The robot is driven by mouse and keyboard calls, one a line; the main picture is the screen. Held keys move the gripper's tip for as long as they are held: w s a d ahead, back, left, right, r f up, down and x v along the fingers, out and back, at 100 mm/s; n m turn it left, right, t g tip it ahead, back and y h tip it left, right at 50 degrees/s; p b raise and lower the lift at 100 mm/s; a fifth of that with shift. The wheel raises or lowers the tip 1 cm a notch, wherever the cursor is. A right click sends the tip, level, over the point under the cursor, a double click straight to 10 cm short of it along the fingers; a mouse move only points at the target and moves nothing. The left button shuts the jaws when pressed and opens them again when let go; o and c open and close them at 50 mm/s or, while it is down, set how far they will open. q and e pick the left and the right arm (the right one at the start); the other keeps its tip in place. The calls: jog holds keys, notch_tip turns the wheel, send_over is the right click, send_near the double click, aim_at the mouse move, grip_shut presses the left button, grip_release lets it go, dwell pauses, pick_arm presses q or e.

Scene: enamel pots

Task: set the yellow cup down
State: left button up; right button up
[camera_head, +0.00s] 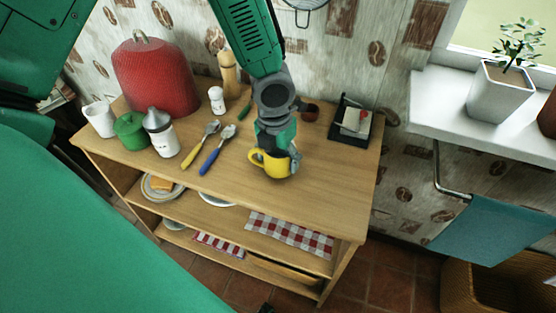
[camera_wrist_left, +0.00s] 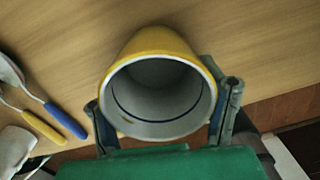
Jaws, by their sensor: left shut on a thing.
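The yellow cup (camera_head: 271,166) is at the front middle of the wooden cabinet top, with its handle pointing left in the head view. My left gripper (camera_head: 276,152) comes down over it from above and is shut on it. In the left wrist view the cup (camera_wrist_left: 160,44) shows its open white inside, empty, between the two fingers of my left gripper (camera_wrist_left: 164,112). The cup looks upright and at or very near the wooden top (camera_head: 324,172); I cannot tell whether it touches. My right gripper is not in view.
Left of the cup lie a blue-handled spoon (camera_head: 211,160) and a yellow-handled one (camera_head: 190,157). Further left are a white shaker with a grey top (camera_head: 161,138), a green pot (camera_head: 131,131), a white mug (camera_head: 100,119) and a red cover (camera_head: 158,80). The top's right front is clear.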

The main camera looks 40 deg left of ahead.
pick_arm(q)
jog(key=shift+w+f, duration=0.1)
jog(key=shift+a, duration=0.4)
jog(key=o, duration=1.4)
jog(key=shift+a+f, duration=0.15)
jog(key=shift+a, duration=0.1)
jog(key=shift+o, duration=1.4)
jog(key=shift+a, duration=0.2)
jog(key=shift+d+r, duration=0.25)
jog(key=shift+d, duration=0.3)
notch_tip(320, 180, up, 12)
jog(key=p, duration=0.3)
jog(key=shift+s+a, duration=0.15)
jog(key=shift+s, duration=0.2)
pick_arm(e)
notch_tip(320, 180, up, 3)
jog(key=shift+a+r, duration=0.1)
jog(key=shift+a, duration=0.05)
pick_arm(q)
jog(key=shift+a+f, duration=0.1)
jog(key=shift+f, duration=0.05)
